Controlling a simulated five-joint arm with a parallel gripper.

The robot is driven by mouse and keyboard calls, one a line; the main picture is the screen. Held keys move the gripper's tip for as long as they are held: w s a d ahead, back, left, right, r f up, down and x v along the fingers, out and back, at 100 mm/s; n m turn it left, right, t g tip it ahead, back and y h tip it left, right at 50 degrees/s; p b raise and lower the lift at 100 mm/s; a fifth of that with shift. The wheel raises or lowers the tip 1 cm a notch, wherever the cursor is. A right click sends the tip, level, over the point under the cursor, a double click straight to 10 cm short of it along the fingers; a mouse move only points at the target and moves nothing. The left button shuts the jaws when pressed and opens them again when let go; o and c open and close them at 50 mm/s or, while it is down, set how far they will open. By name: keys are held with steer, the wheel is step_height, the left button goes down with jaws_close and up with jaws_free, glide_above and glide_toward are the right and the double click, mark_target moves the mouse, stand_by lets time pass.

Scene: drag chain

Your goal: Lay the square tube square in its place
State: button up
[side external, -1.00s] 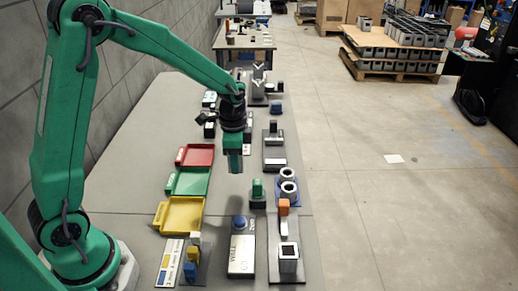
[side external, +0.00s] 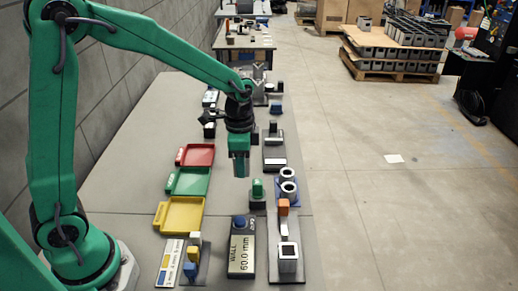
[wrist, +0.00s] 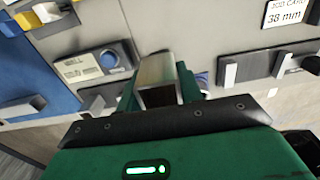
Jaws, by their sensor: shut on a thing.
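My gripper (side external: 239,168) is shut on a grey square tube (wrist: 158,80) and holds it above the table, right of the red and green trays. In the wrist view, the tube's open square end faces the camera between the green fingers. In the side view my gripper hides most of this tube. I cannot tell from the frames which place is meant for the held tube.
Red (side external: 196,154), green (side external: 188,181) and yellow (side external: 181,214) trays lie to the left. A gauge (side external: 241,256) reads WALL 60.0 mm. Grey V-shaped holders (side external: 259,88) stand farther back.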

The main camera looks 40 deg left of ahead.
steer(key=shift+w, duration=0.1)
glide_above(275, 158)
steer(key=shift+w+a+f, duration=0.15)
steer(key=shift+a+f, duration=0.05)
steer(key=shift+f, duration=0.7)
steer(key=shift+f, duration=0.2)
steer(key=shift+f, duration=2.35)
steer(key=shift+f, duration=1.5)
stand_by(1.4)
steer(key=o, duration=1.2)
steer(key=shift+d, duration=0.1)
